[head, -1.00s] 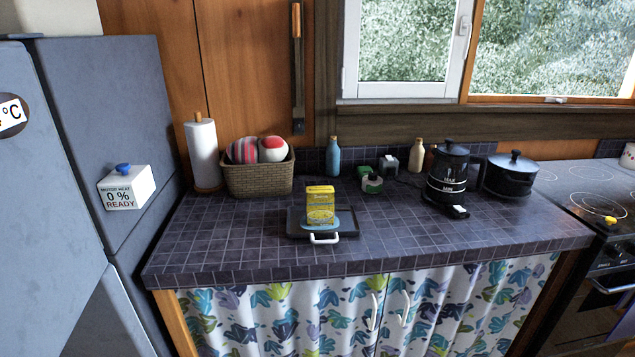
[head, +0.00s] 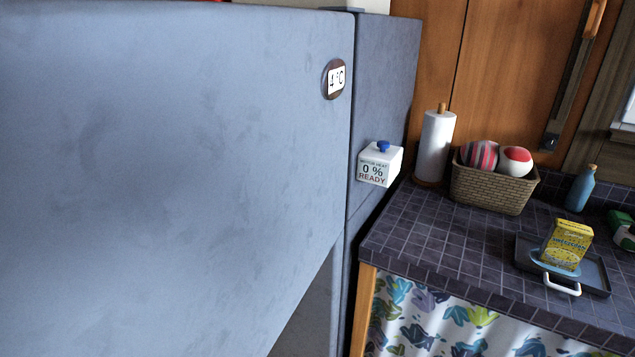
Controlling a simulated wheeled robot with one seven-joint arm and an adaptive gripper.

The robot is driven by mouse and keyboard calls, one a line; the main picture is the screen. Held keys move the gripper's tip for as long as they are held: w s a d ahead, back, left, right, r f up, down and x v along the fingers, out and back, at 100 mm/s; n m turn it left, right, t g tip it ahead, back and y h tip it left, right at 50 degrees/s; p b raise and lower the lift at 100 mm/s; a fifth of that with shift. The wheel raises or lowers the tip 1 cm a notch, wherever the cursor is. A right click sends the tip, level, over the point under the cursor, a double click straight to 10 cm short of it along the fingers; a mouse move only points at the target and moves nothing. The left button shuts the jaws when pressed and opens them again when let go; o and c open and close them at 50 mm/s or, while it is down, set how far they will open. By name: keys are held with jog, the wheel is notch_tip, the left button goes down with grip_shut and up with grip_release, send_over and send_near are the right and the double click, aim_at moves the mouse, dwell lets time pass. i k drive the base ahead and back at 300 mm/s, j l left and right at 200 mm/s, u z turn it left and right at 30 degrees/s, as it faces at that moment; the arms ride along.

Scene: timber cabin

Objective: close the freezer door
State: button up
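A large blue-grey door panel (head: 170,180) of the fridge-freezer fills the left half of the head view. It carries a round badge reading 4 °C (head: 337,79) near its upper right edge. The darker side wall (head: 385,75) of the cabinet stands to its right, beyond a dark upright seam. The panel's lower edge slants down to the left, and a darker grey surface (head: 312,315) shows below it. I cannot tell which compartment this panel covers or how far any door stands open. No handle shows. My gripper is not in view.
A white box (head: 378,165) with a blue knob, reading "0 % READY", sits against the cabinet's side. The tiled counter (head: 430,240) to the right holds a paper towel roll (head: 435,148), a basket (head: 492,188), a blue bottle (head: 581,188) and a yellow box (head: 567,244) on a tray.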

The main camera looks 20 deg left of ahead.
aim_at(173, 173)
jog(key=u, duration=1.35)
